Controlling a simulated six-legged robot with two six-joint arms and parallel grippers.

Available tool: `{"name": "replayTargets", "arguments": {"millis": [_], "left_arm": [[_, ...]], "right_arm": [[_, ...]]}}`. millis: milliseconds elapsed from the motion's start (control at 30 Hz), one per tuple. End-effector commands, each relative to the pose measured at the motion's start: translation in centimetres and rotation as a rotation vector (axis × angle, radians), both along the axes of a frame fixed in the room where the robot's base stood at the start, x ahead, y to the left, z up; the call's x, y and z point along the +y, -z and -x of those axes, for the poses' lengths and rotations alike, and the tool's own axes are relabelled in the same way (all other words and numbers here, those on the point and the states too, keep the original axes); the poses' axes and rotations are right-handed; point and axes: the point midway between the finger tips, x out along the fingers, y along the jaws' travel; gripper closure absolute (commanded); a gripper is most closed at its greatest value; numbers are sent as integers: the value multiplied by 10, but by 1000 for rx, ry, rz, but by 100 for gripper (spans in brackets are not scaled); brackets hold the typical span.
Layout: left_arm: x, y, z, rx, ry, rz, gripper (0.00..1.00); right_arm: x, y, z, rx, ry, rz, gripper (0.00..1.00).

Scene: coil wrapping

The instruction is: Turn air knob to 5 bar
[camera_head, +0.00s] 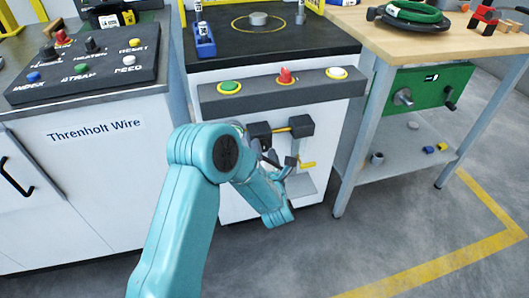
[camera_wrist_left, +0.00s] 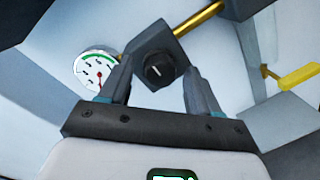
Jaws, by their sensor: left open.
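The air knob (camera_wrist_left: 156,70) is a round dark knob with a pale mark, on a dark block, in the left wrist view. A white round gauge (camera_wrist_left: 94,69) with a green arc and a red needle pointing down sits to its left; its numbers are too small to read. My left gripper (camera_wrist_left: 157,72) is open, with its fingertips on either side of the knob in that view; I cannot tell whether they touch it. In the head view my left gripper (camera_head: 280,172) is at the cabinet front, and my arm hides the knob and gauge. My right gripper is not in view.
A brass pipe (camera_head: 280,130) joins two dark blocks on the white cabinet. A yellow lever (camera_head: 307,164) sticks out below right. Above is a panel (camera_head: 255,95) with green, red and yellow-ringed buttons. A wooden table (camera_head: 430,38) stands at right; the floor before it is clear.

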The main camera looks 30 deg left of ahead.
Motion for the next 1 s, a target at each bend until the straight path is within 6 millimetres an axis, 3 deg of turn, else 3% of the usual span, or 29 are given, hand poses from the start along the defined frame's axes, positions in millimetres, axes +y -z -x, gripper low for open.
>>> {"name": "replayTargets", "arguments": {"millis": [133,300,667,1000], "left_arm": [[0,0,0,0,0,0,37],[0,0,0,-1,0,1,93],[-1,1,0,31,0,-25,93],[-1,2,0,207,0,-176,93]], "right_arm": [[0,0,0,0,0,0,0],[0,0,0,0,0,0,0],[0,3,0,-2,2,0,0],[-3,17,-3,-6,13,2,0]]}}
